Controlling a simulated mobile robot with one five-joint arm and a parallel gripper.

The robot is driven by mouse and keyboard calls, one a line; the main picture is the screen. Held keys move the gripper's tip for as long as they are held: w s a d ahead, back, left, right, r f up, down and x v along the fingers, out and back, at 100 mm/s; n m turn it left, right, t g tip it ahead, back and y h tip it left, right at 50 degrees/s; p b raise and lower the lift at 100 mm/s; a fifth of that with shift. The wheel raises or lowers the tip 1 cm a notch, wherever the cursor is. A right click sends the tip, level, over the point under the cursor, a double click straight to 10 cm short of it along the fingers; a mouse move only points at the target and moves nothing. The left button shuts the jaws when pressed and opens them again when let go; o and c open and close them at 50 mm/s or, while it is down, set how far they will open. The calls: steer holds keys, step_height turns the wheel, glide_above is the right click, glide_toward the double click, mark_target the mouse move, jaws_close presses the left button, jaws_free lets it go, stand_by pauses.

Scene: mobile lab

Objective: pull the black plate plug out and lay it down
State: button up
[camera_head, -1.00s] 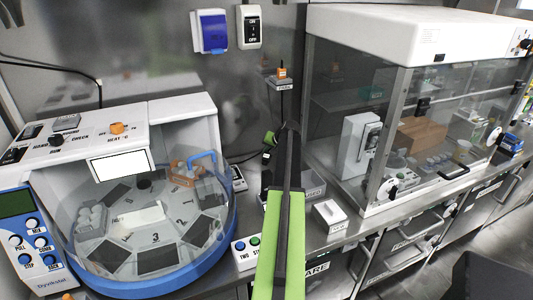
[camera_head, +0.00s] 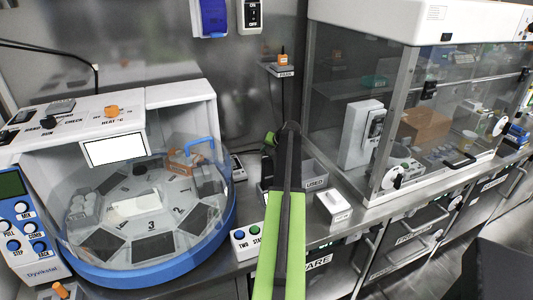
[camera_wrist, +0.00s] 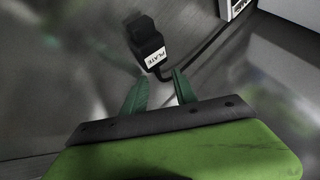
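The black plate plug (camera_wrist: 147,38), with a white PLATE label, shows in the wrist view just beyond my fingertips. A dark cable runs from its lower end up to the right. It stands against a grey metal surface; I cannot tell how it sits in a socket. My gripper (camera_wrist: 159,76) is open and empty, its two green fingers apart, pointing toward the plug's labelled end and cable. In the head view my green and black arm reaches up the middle, and I cannot make out the plug there.
A round mixing machine with a blue rim (camera_head: 165,268) stands left. A button box (camera_head: 246,241) is right of it. A bin marked USED (camera_head: 316,183), a white box (camera_head: 332,206) and a glass hood (camera_head: 445,125) stand right of my arm. A PARK shelf (camera_head: 284,70) is on the wall.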

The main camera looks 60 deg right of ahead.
steer(key=shift+r, duration=0.1)
steer(key=p+v, duration=1.3)
steer(key=v, duration=0.4)
steer(key=shift+s, duration=0.15)
